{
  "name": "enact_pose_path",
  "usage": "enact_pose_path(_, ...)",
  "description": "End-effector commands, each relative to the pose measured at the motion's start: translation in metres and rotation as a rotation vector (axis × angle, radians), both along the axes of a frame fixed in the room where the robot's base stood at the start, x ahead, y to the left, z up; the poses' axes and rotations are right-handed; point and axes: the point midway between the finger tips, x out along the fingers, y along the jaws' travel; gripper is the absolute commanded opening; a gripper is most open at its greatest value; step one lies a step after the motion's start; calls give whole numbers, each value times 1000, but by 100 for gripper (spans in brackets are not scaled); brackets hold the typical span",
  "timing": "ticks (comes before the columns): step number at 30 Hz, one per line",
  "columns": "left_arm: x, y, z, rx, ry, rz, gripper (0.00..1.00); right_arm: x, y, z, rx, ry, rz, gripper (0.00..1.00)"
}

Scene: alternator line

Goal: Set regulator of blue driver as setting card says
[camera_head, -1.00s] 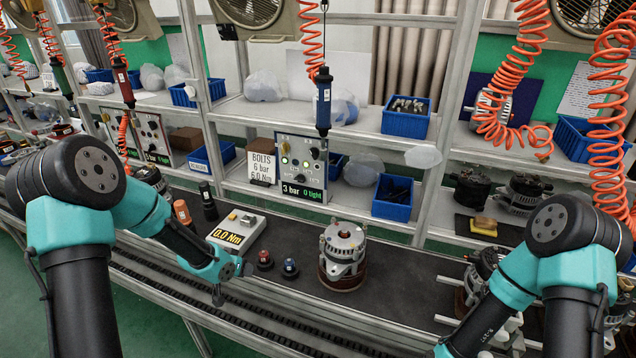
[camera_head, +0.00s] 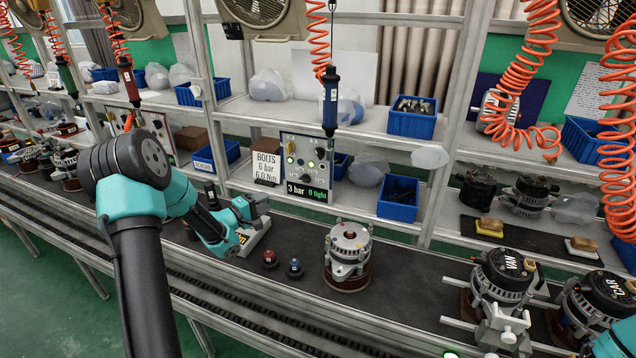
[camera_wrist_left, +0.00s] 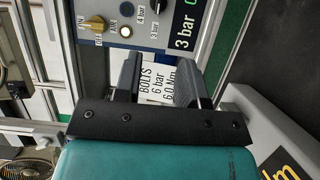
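The setting card (camera_head: 266,166) reads BOLTS, 6 bar, 6.0 Nm. To its right, the regulator panel (camera_head: 306,165) has knobs, lit lamps and a display (camera_head: 307,191) reading 3 bar, 0 tight. The blue driver (camera_head: 330,100) hangs above the panel on an orange coiled hose. My left gripper (camera_head: 242,208) is in front of and left of the card, over the torque meter. In the left wrist view its fingers (camera_wrist_left: 157,78) are apart, with the card (camera_wrist_left: 156,84) behind the gap and the panel's yellow knob (camera_wrist_left: 95,24) above left.
The torque meter (camera_head: 258,236) stands beside my left gripper. A red piece (camera_head: 270,258) and a blue piece (camera_head: 294,267) lie on the bench near an alternator (camera_head: 348,255). Alternators marked VAN (camera_head: 503,275) and CAR (camera_head: 605,295) stand at right.

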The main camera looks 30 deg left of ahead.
Motion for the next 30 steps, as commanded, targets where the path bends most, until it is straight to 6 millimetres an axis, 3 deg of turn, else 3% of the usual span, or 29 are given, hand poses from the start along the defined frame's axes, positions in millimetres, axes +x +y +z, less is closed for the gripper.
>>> enact_pose_path(16,8,-1,1,-12,-4,0,37,0,0,0,0,0,0,43)
enact_pose_path(30,77,-23,1,-12,-5,0,37,0,0,0,0,0,0,43)
